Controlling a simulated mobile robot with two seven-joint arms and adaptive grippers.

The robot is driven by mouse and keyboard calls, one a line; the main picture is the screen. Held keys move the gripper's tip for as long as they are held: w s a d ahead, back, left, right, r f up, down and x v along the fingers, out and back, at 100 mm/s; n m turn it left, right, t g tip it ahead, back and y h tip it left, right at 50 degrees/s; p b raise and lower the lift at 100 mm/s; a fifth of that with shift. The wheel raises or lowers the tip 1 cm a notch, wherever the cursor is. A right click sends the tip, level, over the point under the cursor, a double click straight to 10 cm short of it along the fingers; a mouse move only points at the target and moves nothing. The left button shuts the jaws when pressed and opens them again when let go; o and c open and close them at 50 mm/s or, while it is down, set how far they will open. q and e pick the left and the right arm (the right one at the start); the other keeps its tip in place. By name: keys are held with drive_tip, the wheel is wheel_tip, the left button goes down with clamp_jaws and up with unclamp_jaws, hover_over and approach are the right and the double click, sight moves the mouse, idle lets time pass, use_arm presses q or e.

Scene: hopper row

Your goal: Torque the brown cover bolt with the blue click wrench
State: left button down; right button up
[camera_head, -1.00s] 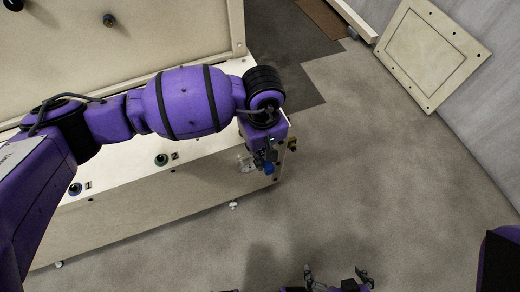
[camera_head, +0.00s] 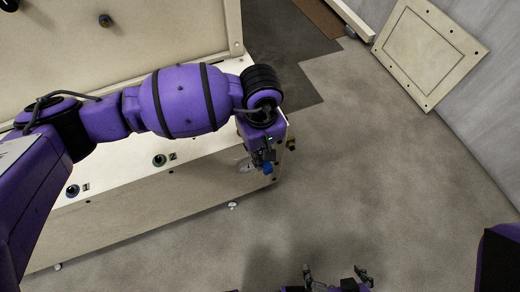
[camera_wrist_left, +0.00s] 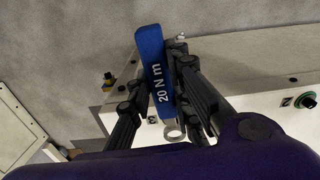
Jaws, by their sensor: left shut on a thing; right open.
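My left gripper (camera_head: 262,158) is shut on the blue click wrench (camera_head: 268,168) at the right end of the pale bench. In the left wrist view the wrench (camera_wrist_left: 156,70) is marked "20 N m" and stands between the black fingers, with a metal ring end (camera_wrist_left: 173,131) below. A small brownish-yellow and black fitting (camera_head: 291,144) is just right of this gripper, apart from it; it also shows in the left wrist view (camera_wrist_left: 108,79). I cannot tell whether it is the brown cover bolt. My right gripper (camera_head: 336,272) is open and empty at the bottom edge.
On the bench top (camera_head: 205,158) are a green-ringed bolt (camera_head: 159,160) and a blue-ringed bolt (camera_head: 73,190), each beside a small label. A fitting (camera_head: 105,20) is on the upright panel behind. A framed panel (camera_head: 429,50) stands at upper right. The floor right of the bench is clear.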

use_arm(q)
drive_tip(key=shift+f, duration=0.2)
use_arm(e)
drive_tip(key=shift+s+f, duration=0.1)
drive_tip(key=shift+f, duration=0.1)
use_arm(q)
drive_tip(key=shift+f+b, duration=0.45)
drive_tip(key=shift+b, duration=0.1)
use_arm(e)
drive_tip(key=shift+s+f, duration=0.2)
drive_tip(key=shift+f, duration=0.2)
use_arm(q)
drive_tip(key=shift+f+b, duration=0.25)
drive_tip(key=shift+b, duration=0.1)
use_arm(e)
drive_tip(key=shift+s+f, duration=0.15)
drive_tip(key=shift+f, duration=0.2)
use_arm(q)
drive_tip(key=shift+f, duration=0.15)
use_arm(e)
drive_tip(key=shift+f, duration=0.1)
